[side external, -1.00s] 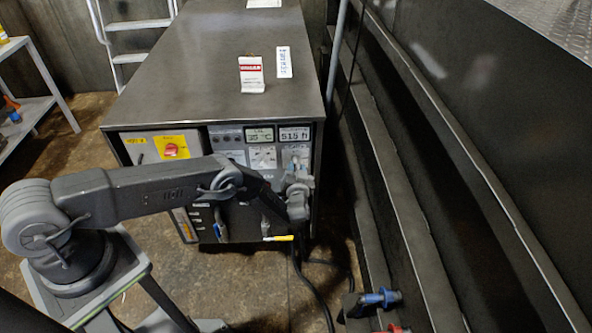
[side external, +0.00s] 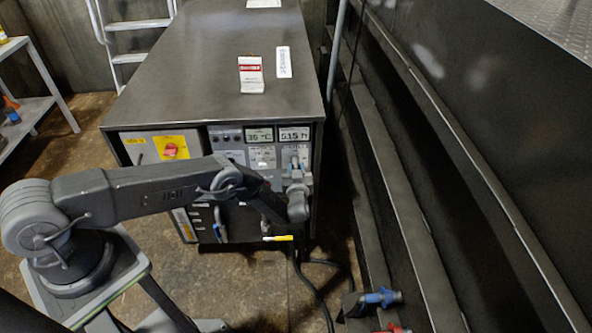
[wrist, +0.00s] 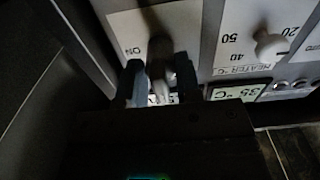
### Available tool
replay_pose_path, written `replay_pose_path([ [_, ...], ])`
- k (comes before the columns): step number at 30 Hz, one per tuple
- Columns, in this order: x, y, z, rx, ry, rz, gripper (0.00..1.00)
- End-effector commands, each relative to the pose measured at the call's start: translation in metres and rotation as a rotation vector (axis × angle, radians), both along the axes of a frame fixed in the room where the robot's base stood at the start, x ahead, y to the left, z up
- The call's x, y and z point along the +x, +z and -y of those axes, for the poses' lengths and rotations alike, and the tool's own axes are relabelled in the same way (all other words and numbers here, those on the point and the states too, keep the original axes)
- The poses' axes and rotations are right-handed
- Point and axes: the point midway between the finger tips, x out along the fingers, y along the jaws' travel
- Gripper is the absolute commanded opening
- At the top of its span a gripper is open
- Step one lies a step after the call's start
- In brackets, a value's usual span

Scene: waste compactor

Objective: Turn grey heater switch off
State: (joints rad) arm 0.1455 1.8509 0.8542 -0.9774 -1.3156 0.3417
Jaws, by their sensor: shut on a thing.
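The grey heater switch (wrist: 157,50) is a lever-like knob on a light panel, with an "ON" label beside it in the wrist view. My gripper (wrist: 160,78) has one finger on each side of the switch and is shut on it. In the side external view my gripper (side external: 297,170) is at the upper right of the cabinet's front, just below the "515 h" display (side external: 294,135). The switch is mostly hidden by the fingers there, and its exact setting is hard to read.
A pale heater dial (wrist: 270,45) with temperature numbers is on the neighbouring panel. The temperature display (side external: 259,135) is left of the hour display. A red knob on yellow (side external: 170,150) is farther left. Dark ledges (side external: 375,170) run along the right of the cabinet (side external: 200,70).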

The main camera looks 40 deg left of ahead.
Motion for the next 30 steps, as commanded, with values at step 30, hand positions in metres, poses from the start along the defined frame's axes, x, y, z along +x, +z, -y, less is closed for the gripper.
replay_pose_path([
  [30,-0.063,0.001,0.065,0.002,-0.005,-0.002,0.39],
])
